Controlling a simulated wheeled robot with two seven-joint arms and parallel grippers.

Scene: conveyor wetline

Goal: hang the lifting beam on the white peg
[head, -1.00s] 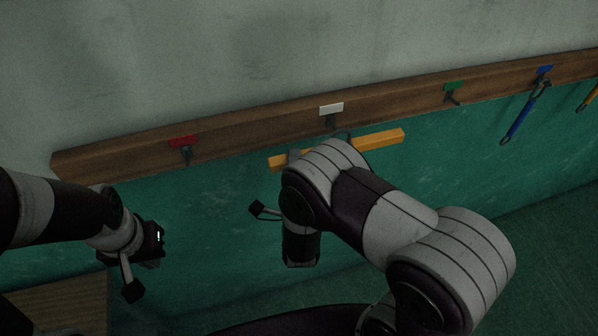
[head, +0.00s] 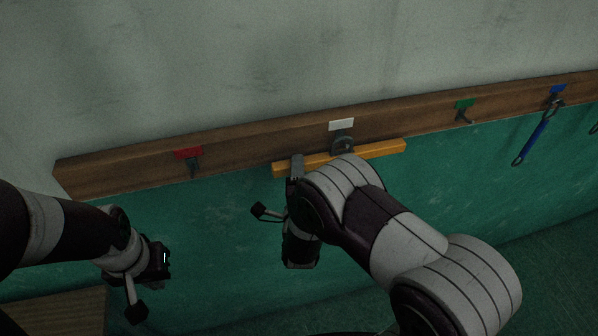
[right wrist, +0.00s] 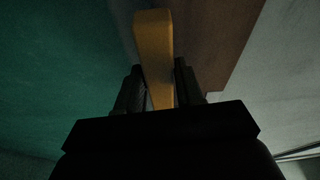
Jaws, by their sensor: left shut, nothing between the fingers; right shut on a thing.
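The lifting beam (head: 383,150) is a yellow bar with a dark ring (head: 343,142) on top at its middle. It lies almost level along the lower edge of the wooden rail. The ring is directly below the white marker (head: 341,125) and covers the white peg. I cannot tell whether the ring is around the peg or in front of it. My right gripper (head: 296,167) is shut on the beam near its left end. In the right wrist view the beam (right wrist: 153,45) stands between the two fingers (right wrist: 158,88). My left gripper (head: 160,260) is shut and empty, low at the left.
The wooden rail (head: 120,174) runs along the wall. It also has a bare red-marked peg (head: 193,163), a bare green-marked peg (head: 463,114) and a blue-marked peg with a blue tool (head: 533,138) hanging from it. A wooden surface (head: 60,312) is at the lower left.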

